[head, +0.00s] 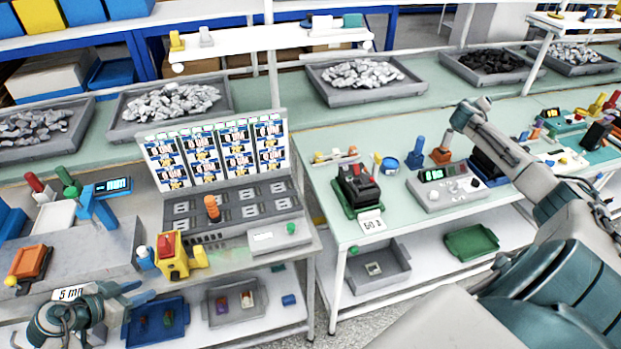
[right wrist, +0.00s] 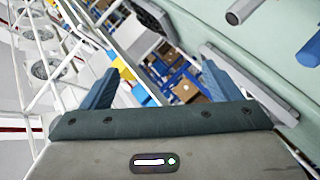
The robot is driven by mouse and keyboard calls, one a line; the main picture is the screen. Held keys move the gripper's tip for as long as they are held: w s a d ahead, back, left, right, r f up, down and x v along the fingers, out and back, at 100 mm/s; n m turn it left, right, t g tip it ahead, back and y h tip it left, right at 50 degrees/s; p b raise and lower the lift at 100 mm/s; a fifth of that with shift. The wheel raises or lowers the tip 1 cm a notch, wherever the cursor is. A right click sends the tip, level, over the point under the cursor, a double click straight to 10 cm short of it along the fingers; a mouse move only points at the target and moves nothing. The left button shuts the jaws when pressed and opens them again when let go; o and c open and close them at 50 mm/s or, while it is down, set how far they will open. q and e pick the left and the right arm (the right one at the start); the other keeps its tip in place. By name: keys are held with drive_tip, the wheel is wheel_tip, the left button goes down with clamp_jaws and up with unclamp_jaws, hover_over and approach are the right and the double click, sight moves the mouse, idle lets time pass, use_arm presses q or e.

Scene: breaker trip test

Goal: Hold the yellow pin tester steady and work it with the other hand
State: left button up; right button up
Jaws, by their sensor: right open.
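The yellow pin tester (head: 174,265), a yellow block with a red top, stands near the front edge of the left bench in the head view. A yellow piece juts from its right side. My left gripper (head: 136,293) is low at the lower left, in front of the bench and apart from the tester. Its fingers point right; their gap is unclear. My right gripper (right wrist: 160,70) is open and empty in the right wrist view, its two blue fingers wide apart. The head view shows my right arm but not clearly its gripper.
A grey socket panel (head: 236,210) with an orange-handled tool lies behind the tester, below a board of labelled cards (head: 215,153). A blue stand with a display (head: 112,187) is to the left. The right bench holds a red-and-black device (head: 358,188) and a grey meter (head: 447,187).

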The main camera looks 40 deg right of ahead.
drive_tip(key=w+a+r+m+t+h, duration=0.2)
drive_tip(key=w+a+r+m, duration=0.4)
drive_tip(key=w+a+r, duration=1.25)
drive_tip(key=w+a+r+m+y, duration=0.1)
drive_tip(key=w+a+r, duration=0.1)
drive_tip(key=a+r, duration=0.45)
drive_tip(key=w+a+r+m+t, duration=0.15)
drive_tip(key=a+r, duration=0.25)
drive_tip(key=a, duration=0.5)
drive_tip(key=w+a+r+m+y, duration=0.1)
drive_tip(key=w+a+r, duration=0.1)
drive_tip(key=a+r, duration=0.45)
drive_tip(key=w+a+f+n+g+y, duration=0.15)
drive_tip(key=w+a+f+y, duration=0.25)
drive_tip(key=a+f, duration=0.9)
drive_tip(key=w+a+f+n+g+y, duration=0.1)
drive_tip(key=w+a+f+n+y, duration=0.25)
drive_tip(key=a+f, duration=0.85)
drive_tip(key=n+g+y, duration=0.4)
drive_tip(key=g+y, duration=0.2)
hover_over(183, 255)
drive_tip(key=w+a, duration=0.2)
drive_tip(key=w, duration=0.2)
wheel_tip(183, 255, down, 19)
wheel_tip(183, 255, down, 10)
